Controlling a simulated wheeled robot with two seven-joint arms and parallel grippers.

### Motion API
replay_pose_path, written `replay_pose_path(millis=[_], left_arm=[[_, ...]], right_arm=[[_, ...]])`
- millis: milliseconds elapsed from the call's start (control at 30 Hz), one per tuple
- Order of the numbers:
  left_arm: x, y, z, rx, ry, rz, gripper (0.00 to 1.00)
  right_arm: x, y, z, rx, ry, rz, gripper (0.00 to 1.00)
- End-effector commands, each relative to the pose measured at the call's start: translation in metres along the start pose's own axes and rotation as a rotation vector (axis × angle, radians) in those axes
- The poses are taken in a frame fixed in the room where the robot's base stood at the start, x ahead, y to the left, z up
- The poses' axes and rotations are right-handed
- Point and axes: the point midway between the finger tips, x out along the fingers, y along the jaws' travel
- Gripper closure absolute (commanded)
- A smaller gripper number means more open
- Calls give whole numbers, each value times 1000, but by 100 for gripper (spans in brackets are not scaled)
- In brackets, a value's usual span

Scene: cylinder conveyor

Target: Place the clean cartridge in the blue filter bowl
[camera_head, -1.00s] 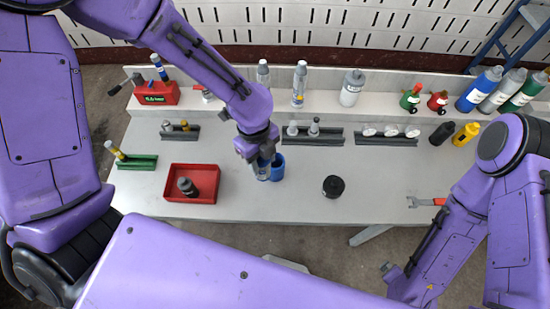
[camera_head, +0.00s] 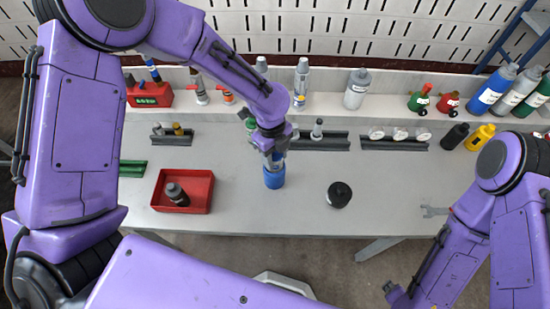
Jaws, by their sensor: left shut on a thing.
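The blue filter bowl (camera_head: 274,180) stands upright on the table left of the middle. My left gripper (camera_head: 274,155) is directly over the bowl, pointing down, and is shut on the pale clean cartridge (camera_head: 278,159). Only a small part of the cartridge shows between the fingers and the bowl's rim. Its lower end is hidden, so I cannot tell how deep it sits. My right forearm reaches down at the lower right, and its fingers do not show.
A red tray (camera_head: 209,207) holding a dark cartridge (camera_head: 177,193) is to the left. A black round cap (camera_head: 339,194) lies to the right, and a wrench (camera_head: 434,211) farther right. Dark racks (camera_head: 394,145) and a shelf with bottles (camera_head: 356,89) run behind. The table between cap and wrench is clear.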

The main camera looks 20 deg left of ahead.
Motion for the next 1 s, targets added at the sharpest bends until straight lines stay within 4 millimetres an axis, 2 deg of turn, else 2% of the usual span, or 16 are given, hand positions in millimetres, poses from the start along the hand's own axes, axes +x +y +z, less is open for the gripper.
replay_pose_path(millis=[567, 600, 633, 667, 900, 1000], left_arm=[[11, 0, 1, -1, 0, 0, 93], [11, 0, 1, -1, 0, 0, 41], [11, 0, 1, -1, 0, 0, 31], [11, 0, 1, -1, 0, 0, 28], [10, 0, 1, -1, 0, 0, 28], [3, 0, 0, 0, -1, -2, 28]], right_arm=[[1, 0, 1, 0, 0, 0, 0], [1, 0, 1, 0, 0, 0, 0], [1, 0, 1, 0, 0, 0, 0], [1, 0, 1, 0, 0, 0, 0], [1, 0, 1, 0, 0, 0, 0], [-1, 0, 0, 0, 0, 0, 0]])
